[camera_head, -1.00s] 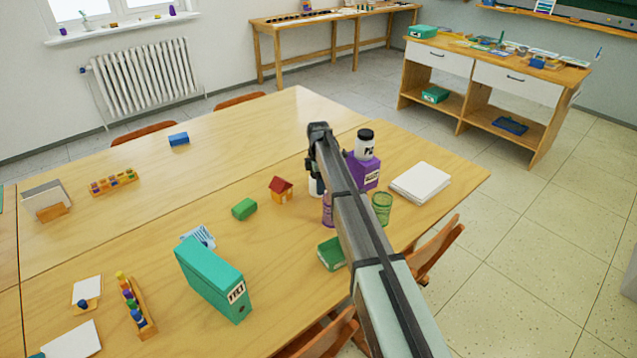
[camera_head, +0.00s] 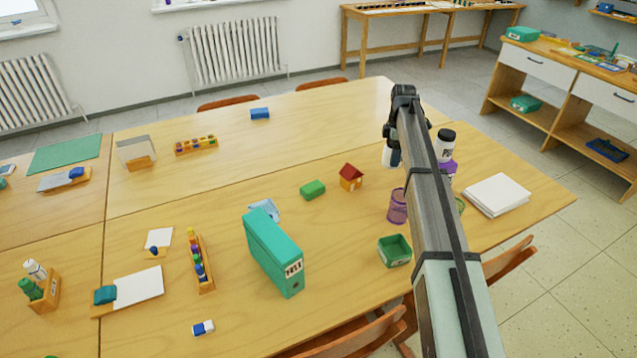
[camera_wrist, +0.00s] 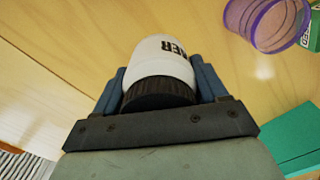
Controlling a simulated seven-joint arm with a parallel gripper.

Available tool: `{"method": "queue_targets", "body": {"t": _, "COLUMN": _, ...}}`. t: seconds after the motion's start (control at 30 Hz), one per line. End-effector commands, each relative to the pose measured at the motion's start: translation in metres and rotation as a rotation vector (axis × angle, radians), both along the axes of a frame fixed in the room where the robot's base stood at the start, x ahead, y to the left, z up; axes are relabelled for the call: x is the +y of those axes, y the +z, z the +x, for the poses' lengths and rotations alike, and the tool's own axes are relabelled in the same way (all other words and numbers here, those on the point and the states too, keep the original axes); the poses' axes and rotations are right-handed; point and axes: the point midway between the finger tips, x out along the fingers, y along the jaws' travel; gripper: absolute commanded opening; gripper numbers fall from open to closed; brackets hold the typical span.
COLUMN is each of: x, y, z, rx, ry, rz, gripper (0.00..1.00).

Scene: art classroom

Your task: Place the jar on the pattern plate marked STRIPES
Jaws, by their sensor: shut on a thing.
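A white jar with a black ribbed lid (camera_wrist: 162,70) is between the fingers of my gripper (camera_wrist: 163,85) in the wrist view. Its dark lettering is partly visible, ending in "KER". In the head view my gripper (camera_head: 391,138) is above the far right part of the table, shut on the jar (camera_head: 392,157), which is mostly hidden by my arm. I cannot make out any plate marked STRIPES. A black-and-white striped edge (camera_wrist: 18,166) shows at the lower left of the wrist view, but I cannot tell what it is.
A purple mesh cup (camera_head: 397,208), a green box (camera_head: 394,251), a toy house (camera_head: 350,178) and another black-lidded white jar (camera_head: 445,146) stand near my arm. A teal binder (camera_head: 273,254) stands mid-table. The table's back middle is mostly clear.

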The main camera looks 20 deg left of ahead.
Motion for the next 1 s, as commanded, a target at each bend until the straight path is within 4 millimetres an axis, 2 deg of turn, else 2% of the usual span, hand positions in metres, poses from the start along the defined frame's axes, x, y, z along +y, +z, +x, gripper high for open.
{"method": "queue_targets", "body": {"t": 0.17, "x": 0.02, "y": 0.003, "z": -0.009, "rx": 0.0, "ry": 0.005, "rz": 0.0, "gripper": 0.28}}
{"method": "queue_targets", "body": {"t": 0.37, "x": 0.08, "y": 0.007, "z": -0.039, "rx": -0.001, "ry": 0.012, "rz": 0.0, "gripper": 0.28}}
{"method": "queue_targets", "body": {"t": 0.67, "x": 0.185, "y": 0.015, "z": -0.105, "rx": -0.001, "ry": 0.021, "rz": 0.0, "gripper": 0.28}}
{"method": "queue_targets", "body": {"t": 0.8, "x": 0.231, "y": 0.019, "z": -0.142, "rx": -0.001, "ry": 0.025, "rz": 0.0, "gripper": 0.28}}
{"method": "queue_targets", "body": {"t": 1.0, "x": 0.289, "y": 0.024, "z": -0.196, "rx": -0.001, "ry": 0.03, "rz": 0.0, "gripper": 0.28}}
